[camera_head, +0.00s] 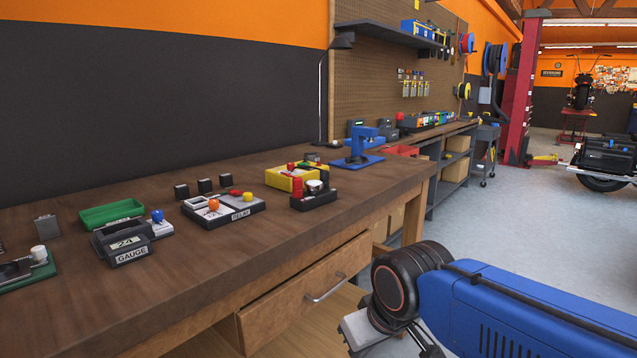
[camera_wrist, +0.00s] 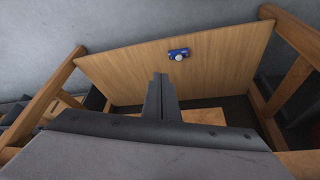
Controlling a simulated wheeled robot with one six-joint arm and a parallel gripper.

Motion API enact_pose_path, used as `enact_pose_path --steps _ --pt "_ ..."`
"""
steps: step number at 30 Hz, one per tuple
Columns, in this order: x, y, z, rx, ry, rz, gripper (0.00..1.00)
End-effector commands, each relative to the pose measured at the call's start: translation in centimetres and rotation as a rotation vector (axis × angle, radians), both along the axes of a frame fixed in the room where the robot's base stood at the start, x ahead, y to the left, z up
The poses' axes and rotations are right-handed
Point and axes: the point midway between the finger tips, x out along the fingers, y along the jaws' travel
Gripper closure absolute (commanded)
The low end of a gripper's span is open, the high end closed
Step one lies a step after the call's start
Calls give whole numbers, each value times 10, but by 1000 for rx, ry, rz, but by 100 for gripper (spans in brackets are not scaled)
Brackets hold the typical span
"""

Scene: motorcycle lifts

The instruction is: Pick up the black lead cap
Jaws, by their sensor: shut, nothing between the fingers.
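I cannot tell which, if any, is the black lead cap. My gripper (camera_wrist: 160,78) is shut and empty in the wrist view, over a light wooden panel. In the head view my arm is beyond the bench's front edge, apart from the black pieces, and the fingertips are not clear.
The bench (camera_head: 130,290) also holds a relay tray (camera_head: 222,214), a gauge box (camera_head: 125,249), a green tray (camera_head: 110,213), a yellow tray (camera_head: 291,178) and a blue stand (camera_head: 358,150). A drawer (camera_head: 305,293) is below. A small blue-and-white item (camera_wrist: 179,54) lies on the panel.

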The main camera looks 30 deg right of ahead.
Motion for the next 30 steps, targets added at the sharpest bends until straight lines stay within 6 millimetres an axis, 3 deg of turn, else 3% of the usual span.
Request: enact_pose_path --steps 14,15,19,21,23,30 --pt "0 0 0 0 0 0 100" --pt "0 0 0 0 0 0 98" --pt "5 -1 7 -13 3 22 67" --pt "13 -2 20 -38 12 64 57" --pt "24 -3 38 -73 21 123 57" --pt "85 -14 131 -267 92 455 57"
